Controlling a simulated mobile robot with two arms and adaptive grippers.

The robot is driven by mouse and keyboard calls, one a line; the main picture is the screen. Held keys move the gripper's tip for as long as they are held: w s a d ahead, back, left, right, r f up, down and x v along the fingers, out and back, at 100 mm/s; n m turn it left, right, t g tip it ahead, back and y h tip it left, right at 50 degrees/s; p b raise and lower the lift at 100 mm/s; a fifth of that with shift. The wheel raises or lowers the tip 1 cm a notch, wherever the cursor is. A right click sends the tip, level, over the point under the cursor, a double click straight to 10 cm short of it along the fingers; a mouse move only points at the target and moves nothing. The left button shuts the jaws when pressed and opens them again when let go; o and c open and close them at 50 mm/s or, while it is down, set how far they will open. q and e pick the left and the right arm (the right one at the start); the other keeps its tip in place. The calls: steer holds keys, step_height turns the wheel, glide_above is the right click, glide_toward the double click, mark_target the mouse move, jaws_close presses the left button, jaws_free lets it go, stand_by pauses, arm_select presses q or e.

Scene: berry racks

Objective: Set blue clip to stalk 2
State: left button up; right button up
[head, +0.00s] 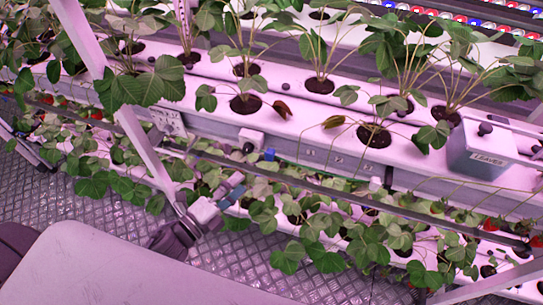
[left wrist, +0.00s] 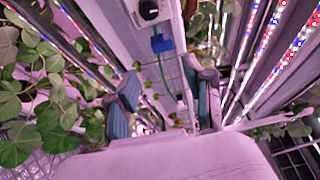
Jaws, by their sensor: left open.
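The blue clip (head: 269,154) sits on the front of the upper rack, just right of a small white box. In the left wrist view the blue clip (left wrist: 162,43) is above and between my fingers, with a thin green stalk (left wrist: 163,75) running down below it. I cannot tell whether the clip grips that stalk or which number the stalk has. My left gripper (head: 232,189) is open, in front of the rack and lower left of the clip. Its two blue-grey pads show apart in the left wrist view (left wrist: 166,98), with nothing held. My right gripper is out of view.
The white box with a dark knob (head: 251,135) is beside the clip. A grey bin labelled LEAVES (head: 482,153) hangs at the right. A slanted white post (head: 143,145) stands left of my gripper. Leafy plants crowd both rack levels. A metal rail (head: 330,190) runs below the clip.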

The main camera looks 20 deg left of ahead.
mark_target(267, 159)
arm_select(q)
steer(key=p+x, duration=0.1)
steer(key=x, duration=0.4)
steer(key=shift+w+r+p, duration=0.15)
steer(key=shift+w+p, duration=0.25)
steer(key=shift+w, duration=0.05)
steer(key=p+x, duration=0.1)
steer(key=x, duration=0.4)
steer(key=shift+w+d, duration=0.2)
steer(key=shift+w+d+f, duration=0.25)
steer(key=shift+w, duration=0.25)
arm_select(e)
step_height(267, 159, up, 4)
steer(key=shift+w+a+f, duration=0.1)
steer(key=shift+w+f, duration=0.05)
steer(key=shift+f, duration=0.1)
arm_select(q)
jaws_close()
